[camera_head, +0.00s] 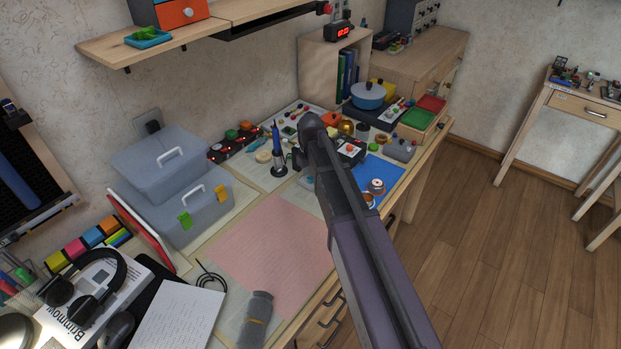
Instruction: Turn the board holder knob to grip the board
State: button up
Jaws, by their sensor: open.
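My dark arm reaches from the bottom right up to the middle of the workbench (207,236). Its upper end stands over the cluttered back part of the bench. My gripper cannot be made out; the arm link seems to hide it. I cannot pick out the board holder, its knob or the board with certainty. A black box with a red knob-like top (350,149) sits just right of the arm, partly covered by it. I cannot tell whether it belongs to the holder.
A blue soldering iron in its stand (279,160) is left of the arm. A pink mat (270,243) lies clear in front. A blue pot (368,98) and trays stand behind.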

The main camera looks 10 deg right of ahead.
grip_shut()
